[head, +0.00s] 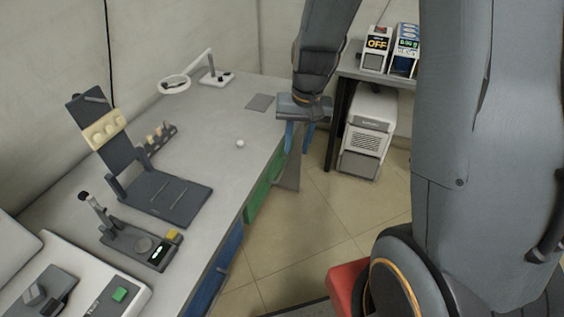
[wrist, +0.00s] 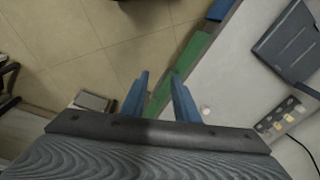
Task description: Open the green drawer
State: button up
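The green drawer (head: 264,184) is in the side of the grey workbench, below its top edge, and looks shut. Its green front also shows in the wrist view (wrist: 187,62) as a slanting strip ahead of the fingers. My gripper (head: 299,140) hangs near the far end of the bench, beyond the drawer. In the wrist view its two blue fingers (wrist: 159,76) are spread with a gap between them and nothing held. The right finger overlaps the green strip in the picture; I cannot tell whether it touches. No handle can be made out.
A blue drawer (head: 222,262) is nearer along the same bench side. The workbench (head: 214,133) carries a dark stand (head: 165,195), a magnifier lamp (head: 175,84) and a small white ball (head: 240,143). A white machine (head: 368,130) stands under the far table. Tiled floor beside the bench is open.

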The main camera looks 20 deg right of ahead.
aim_at(284, 168)
jog(key=shift+w+d+f+m+y+p, duration=0.15)
jog(key=shift+w+f+m+p, duration=0.4)
jog(key=shift+w+f, duration=2.3)
jog(key=shift+w+d+f+m+y+p, duration=0.2)
jog(key=shift+w+f+m, duration=1.1)
jog(key=shift+f, duration=2.8)
jog(key=shift+w+f+m+y+p, duration=0.2)
jog(key=shift+w+f+p, duration=0.3)
jog(key=shift+w+f, duration=2.55)
jog(key=shift+s+f, duration=0.4)
grip_shut()
